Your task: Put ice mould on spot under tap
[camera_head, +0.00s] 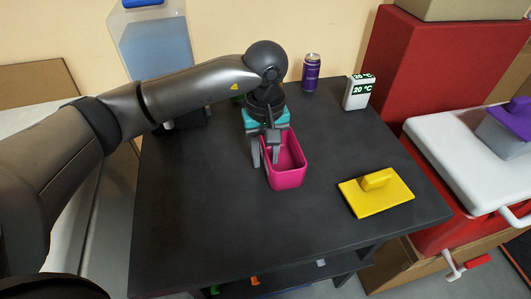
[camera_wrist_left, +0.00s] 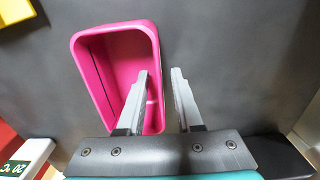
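The pink, open-topped ice mould (camera_head: 287,181) stands on the dark table (camera_head: 210,220), near its middle. It also shows in the left wrist view (camera_wrist_left: 90,37). My left gripper (camera_head: 264,160) points down at the mould's left side. In the left wrist view its fingers (camera_wrist_left: 160,75) are apart, one over the mould's inside and one outside, with the side wall between them. A clear water tank (camera_head: 155,45) stands at the back left, with a black part (camera_head: 190,118) below it. My arm hides the tap area. My right gripper is not in view.
A yellow lid with a handle (camera_head: 376,197) lies right of the mould. A purple can (camera_head: 311,75) and a white 20 °C display (camera_head: 359,92) stand at the back. A white-topped red cooler (camera_head: 470,150) is beyond the right edge. The table's front left is clear.

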